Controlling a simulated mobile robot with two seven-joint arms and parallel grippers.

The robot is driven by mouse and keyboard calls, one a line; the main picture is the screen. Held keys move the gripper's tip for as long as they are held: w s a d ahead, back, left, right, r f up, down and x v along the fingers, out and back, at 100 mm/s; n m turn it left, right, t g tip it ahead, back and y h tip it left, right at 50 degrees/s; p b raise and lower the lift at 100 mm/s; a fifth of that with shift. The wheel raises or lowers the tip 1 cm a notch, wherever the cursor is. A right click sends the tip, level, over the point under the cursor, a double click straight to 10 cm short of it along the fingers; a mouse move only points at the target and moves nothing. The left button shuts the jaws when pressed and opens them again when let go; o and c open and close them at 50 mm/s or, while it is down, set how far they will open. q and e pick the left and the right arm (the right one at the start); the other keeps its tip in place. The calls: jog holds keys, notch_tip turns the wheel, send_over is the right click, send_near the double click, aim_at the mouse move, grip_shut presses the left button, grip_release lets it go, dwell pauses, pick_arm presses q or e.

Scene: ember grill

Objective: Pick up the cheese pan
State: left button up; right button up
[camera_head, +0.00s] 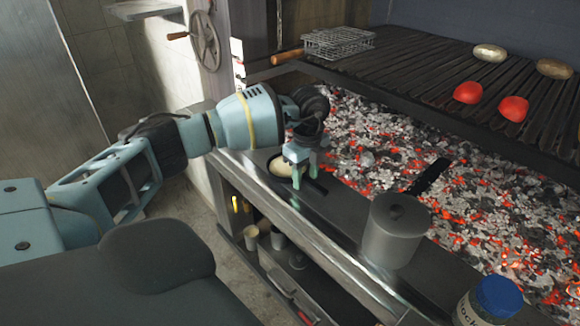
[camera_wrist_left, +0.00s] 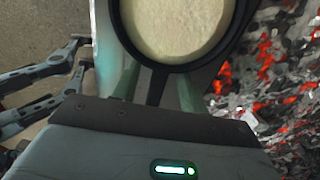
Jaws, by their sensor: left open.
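The cheese pan (camera_head: 281,167) is a small dark round pan filled with pale cheese. It sits on the metal ledge at the grill's front edge. In the left wrist view the pan (camera_wrist_left: 168,66) is at the top, its handle pointing down toward my gripper. My left gripper (camera_head: 304,180) is over the handle side of the pan, fingers pointing down. In the left wrist view the open fingers (camera_wrist_left: 158,86) stand on either side of the handle, with visible gaps. Whether the fingertips reach the ledge is unclear. My right gripper is not in view.
A grey lidded pot (camera_head: 392,238) and a blue-capped jar (camera_head: 488,303) stand further along the ledge. Glowing coals (camera_head: 340,125) lie just behind it. A grate (camera_head: 450,70) above holds red and pale food and a wire basket (camera_head: 338,42). Cups (camera_head: 251,236) sit on a lower shelf.

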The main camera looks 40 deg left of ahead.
aim_at(303, 179)
pick_arm(q)
jog(key=shift+c, duration=0.2)
grip_shut()
jog(key=shift+r, duration=0.1)
jog(key=shift+r, duration=0.25)
jog(key=r, duration=0.3)
jog(key=shift+s+a, duration=0.15)
jog(key=shift+s, duration=0.25)
jog(key=s+a+r, duration=0.1)
jog(key=s+a, duration=0.2)
jog(key=s, duration=1.1)
jog(key=shift+s+r+b, duration=0.15)
jog(key=shift+s+b, duration=0.15)
jog(key=shift+s, duration=0.1)
jog(key=shift+a, duration=0.1)
